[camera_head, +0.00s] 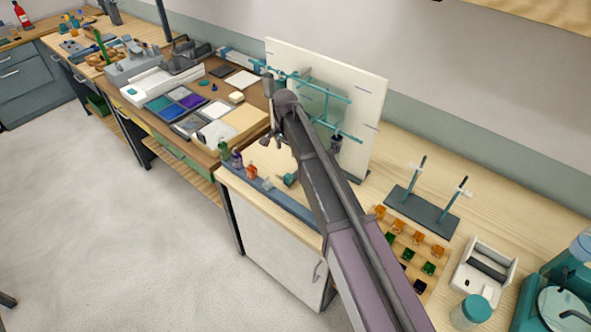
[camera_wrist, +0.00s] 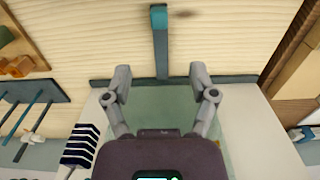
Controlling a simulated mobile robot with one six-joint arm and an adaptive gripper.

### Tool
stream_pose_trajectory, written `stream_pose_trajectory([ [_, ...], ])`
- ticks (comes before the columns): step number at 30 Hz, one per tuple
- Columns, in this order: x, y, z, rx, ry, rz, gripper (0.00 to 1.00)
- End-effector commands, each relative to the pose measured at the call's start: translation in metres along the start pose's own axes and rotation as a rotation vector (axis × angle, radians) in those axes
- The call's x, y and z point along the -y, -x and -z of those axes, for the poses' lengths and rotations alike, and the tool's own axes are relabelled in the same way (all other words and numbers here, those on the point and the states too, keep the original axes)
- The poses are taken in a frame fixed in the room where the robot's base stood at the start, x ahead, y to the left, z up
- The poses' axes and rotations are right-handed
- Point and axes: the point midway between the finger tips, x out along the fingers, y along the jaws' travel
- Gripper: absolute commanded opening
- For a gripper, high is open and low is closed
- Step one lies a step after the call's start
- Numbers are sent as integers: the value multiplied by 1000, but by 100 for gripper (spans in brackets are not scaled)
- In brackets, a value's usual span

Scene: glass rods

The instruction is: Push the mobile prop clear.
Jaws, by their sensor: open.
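In the wrist view a slim grey bar with a teal end (camera_wrist: 159,45), which looks like the prop, lies on the pale wood bench. It runs out from the grey foot strip of an upright panel (camera_wrist: 240,115). In the head view a small teal block (camera_head: 290,179), likely that bar's end, shows beside my arm; the rest is hidden. My gripper (camera_wrist: 160,80) is open and empty, its fingers spread either side of the bar's line. Contact cannot be told. In the head view my gripper (camera_head: 276,140) is in front of the white panel (camera_head: 355,95) with teal rods (camera_head: 318,88).
Right of my arm are a wooden rack (camera_head: 408,240) of orange and green pieces and a dark stand (camera_head: 425,207) with two rods. A striped object (camera_wrist: 78,150) is near my gripper.

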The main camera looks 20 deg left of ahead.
Motion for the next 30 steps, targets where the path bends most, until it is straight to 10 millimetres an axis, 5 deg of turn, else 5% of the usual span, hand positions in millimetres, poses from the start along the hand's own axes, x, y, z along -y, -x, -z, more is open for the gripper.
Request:
stream_pose_trajectory([
  [17,-11,-3,15,0,-22,0,74],
  [30,-13,-28,17,0,-25,0,74],
])
